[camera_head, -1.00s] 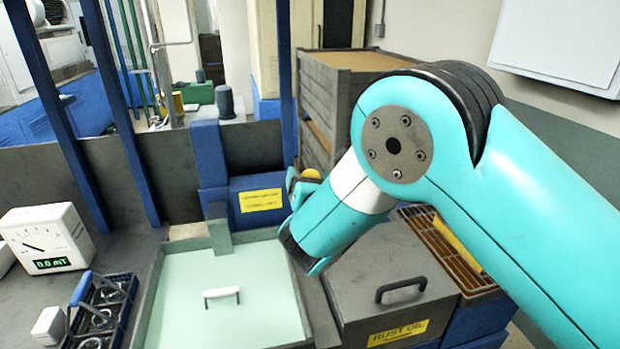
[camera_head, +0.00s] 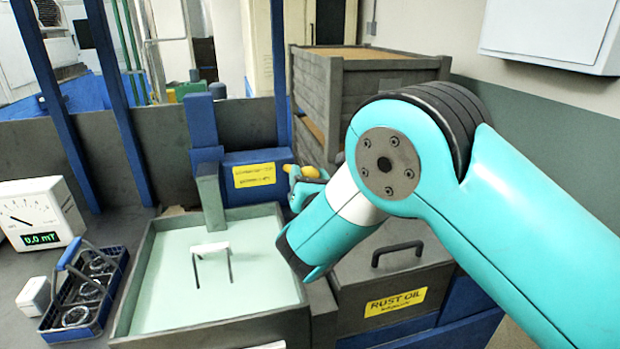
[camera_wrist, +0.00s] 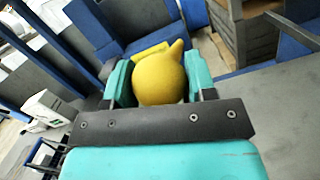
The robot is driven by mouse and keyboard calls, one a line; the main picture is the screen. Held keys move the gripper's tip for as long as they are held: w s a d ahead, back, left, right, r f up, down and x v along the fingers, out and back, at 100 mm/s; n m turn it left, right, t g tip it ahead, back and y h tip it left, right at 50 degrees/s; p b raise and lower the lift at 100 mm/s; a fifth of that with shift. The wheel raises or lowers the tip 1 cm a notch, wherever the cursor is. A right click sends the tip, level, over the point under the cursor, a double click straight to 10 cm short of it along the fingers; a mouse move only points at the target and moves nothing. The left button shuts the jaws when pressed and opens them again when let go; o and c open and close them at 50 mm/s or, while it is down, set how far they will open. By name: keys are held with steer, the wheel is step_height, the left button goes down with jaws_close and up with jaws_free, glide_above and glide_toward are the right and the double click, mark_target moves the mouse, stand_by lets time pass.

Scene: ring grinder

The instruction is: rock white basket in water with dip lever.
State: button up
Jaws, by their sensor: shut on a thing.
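The yellow knob of the dip lever (camera_wrist: 160,80) fills the space between my gripper's teal fingers in the wrist view. My gripper (camera_head: 306,183) is shut on this knob beside the blue housing, partly hidden behind my arm in the head view. The white basket shows only as its handle (camera_head: 211,247), standing above the pale green water (camera_head: 175,290) with both legs of the handle visible. The rest of the basket is hidden under the water. The water fills a grey open tank (camera_head: 131,288).
A lidded rust oil box (camera_head: 395,270) stands right of the tank under my arm. A blue carrier (camera_head: 107,303) with glass-like rings and a meter reading 0.0 mT (camera_head: 40,212) are at left. Blue posts (camera_head: 128,125) rise behind.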

steer(key=f, duration=0.1)
steer(key=s+f+b, duration=0.1)
steer(key=f, duration=0.1)
steer(key=shift+s+f, duration=0.1)
steer(key=o, duration=1.2)
steer(key=shift+o, duration=0.2)
steer(key=shift+d, duration=0.15)
steer(key=b+v, duration=1.7)
steer(key=shift+d, duration=0.2)
